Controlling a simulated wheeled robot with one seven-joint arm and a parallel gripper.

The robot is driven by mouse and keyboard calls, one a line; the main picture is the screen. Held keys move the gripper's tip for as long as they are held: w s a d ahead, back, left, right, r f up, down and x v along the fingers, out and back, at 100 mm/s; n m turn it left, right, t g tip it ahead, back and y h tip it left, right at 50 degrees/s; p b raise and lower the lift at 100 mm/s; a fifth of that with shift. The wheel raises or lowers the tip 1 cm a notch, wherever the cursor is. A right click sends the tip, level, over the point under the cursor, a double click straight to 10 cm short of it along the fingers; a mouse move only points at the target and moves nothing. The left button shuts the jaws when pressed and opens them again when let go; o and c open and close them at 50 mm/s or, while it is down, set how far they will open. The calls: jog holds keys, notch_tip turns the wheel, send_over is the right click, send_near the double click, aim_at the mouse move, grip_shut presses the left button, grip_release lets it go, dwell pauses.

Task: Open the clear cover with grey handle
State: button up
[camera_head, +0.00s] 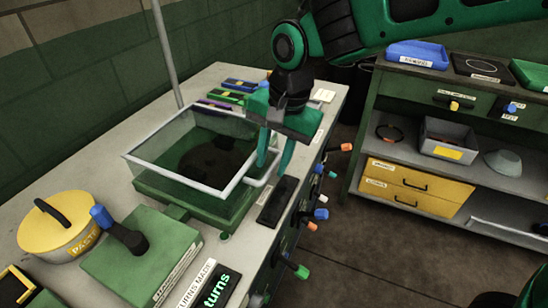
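The clear cover (172,143) is a see-through box with pale edges, sitting over a green base (160,194) on the bench. A dark shape shows inside it. Its grey handle (259,182) sticks out from the right side, towards the bench's front edge. The cover looks lowered. My gripper (275,165) reaches down from above at the handle, with its two green fingers apart, one on either side of the handle's upper part. I cannot tell whether the fingers touch it.
A yellow pot (55,235) and a green box with a blue-tipped lever (112,228) stand at the bench's left. A dark pad (278,203) lies by the front edge. Coloured knobs (321,214) stick out below. A shelf unit (375,120) stands right, across open floor.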

grip_shut()
jog(key=shift+r, duration=0.1)
